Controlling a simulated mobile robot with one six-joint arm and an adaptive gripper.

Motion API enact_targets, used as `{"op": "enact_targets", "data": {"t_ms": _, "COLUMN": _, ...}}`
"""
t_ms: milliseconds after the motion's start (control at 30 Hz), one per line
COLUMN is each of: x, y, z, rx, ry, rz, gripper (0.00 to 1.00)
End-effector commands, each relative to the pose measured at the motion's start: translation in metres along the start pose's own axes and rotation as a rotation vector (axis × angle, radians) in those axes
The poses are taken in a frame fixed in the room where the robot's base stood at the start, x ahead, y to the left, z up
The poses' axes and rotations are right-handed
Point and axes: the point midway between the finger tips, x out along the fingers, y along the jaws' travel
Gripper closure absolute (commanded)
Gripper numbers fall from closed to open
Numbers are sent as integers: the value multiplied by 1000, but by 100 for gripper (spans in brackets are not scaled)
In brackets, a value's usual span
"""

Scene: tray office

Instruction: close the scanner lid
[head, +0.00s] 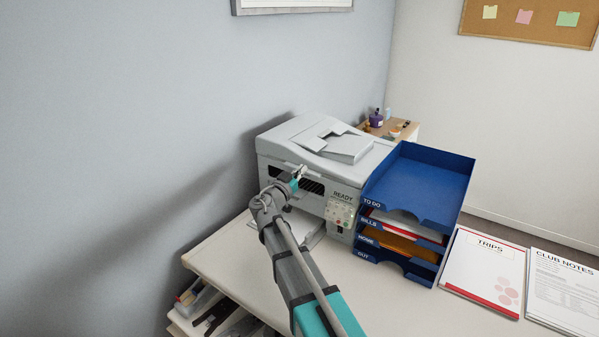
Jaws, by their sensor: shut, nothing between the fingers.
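The grey scanner-printer (310,190) stands on the desk against the wall. Its lid (325,140), with a document feeder on top, lies flat over the body and looks down; I see no clear gap under it. My gripper (299,173) is shut and empty at the printer's front left, just below the lid's front edge. Whether it touches the printer I cannot tell. My arm hides part of the printer's front and its output slot. The panel at the front right reads READY.
A blue stacked letter tray (440,215) with papers stands close at the printer's right. A TRIPS booklet (484,270) and a CLUB NOTES sheet (565,290) lie further right. A small wooden stand (408,132) with bottles is behind. The desk front (400,305) is clear.

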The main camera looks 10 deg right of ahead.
Motion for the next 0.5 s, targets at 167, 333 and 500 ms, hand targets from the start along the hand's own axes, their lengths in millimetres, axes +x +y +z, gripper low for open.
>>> {"op": "enact_targets", "data": {"t_ms": 167, "x": -4, "y": 1, "z": 11, "rx": 8, "ry": -13, "rz": 1, "gripper": 100}}
{"op": "enact_targets", "data": {"t_ms": 333, "x": -6, "y": 1, "z": 12, "rx": 8, "ry": -13, "rz": 0, "gripper": 100}}
{"op": "enact_targets", "data": {"t_ms": 500, "x": -7, "y": 1, "z": 12, "rx": 8, "ry": -13, "rz": -2, "gripper": 100}}
